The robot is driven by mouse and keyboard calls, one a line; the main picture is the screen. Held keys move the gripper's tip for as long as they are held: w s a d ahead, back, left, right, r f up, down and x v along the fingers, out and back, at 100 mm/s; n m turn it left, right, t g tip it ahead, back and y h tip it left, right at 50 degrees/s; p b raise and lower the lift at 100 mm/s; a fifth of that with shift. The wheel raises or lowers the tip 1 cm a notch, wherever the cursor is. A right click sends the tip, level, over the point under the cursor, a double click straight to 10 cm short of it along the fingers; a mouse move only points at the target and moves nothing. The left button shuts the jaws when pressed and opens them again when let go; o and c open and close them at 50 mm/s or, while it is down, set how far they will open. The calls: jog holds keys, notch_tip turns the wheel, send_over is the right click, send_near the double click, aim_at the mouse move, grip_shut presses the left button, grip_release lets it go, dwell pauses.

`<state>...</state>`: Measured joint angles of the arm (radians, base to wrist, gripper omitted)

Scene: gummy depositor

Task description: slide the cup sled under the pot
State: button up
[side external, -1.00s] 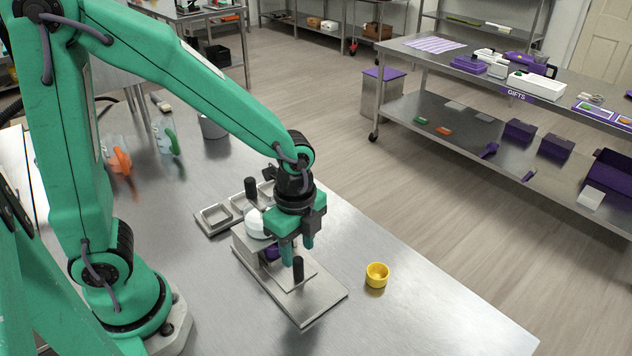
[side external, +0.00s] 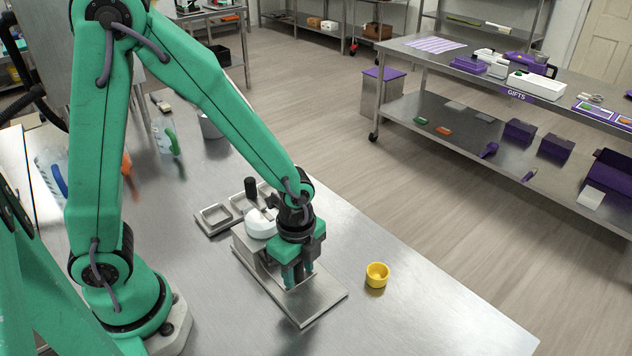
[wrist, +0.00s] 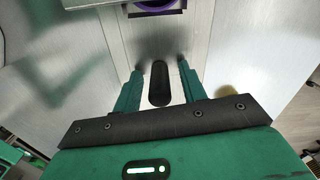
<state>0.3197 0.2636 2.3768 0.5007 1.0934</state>
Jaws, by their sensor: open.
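The white pot (side external: 261,224) sits on top of the grey depositor stand (side external: 242,240). The cup sled (wrist: 152,45) is a flat metal plate with an upright black handle (wrist: 159,86). In the wrist view, a purple cup (wrist: 155,7) shows at the top edge, at the sled's far end and partly cut off. My gripper (side external: 298,276) is low over the stand's base plate (side external: 310,308). In the wrist view, its open fingers (wrist: 159,69) stand on either side of the handle, with gaps visible. The side view mostly hides the handle behind the fingers.
A yellow cup (side external: 377,275) stands on the table right of the base plate. The front right of the table is clear.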

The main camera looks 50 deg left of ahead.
grip_shut()
jog(key=shift+a, duration=1.75)
grip_release()
jog(key=shift+r, duration=0.2)
notch_tip(320, 180, up, 8)
jog(key=shift+f, duration=0.25)
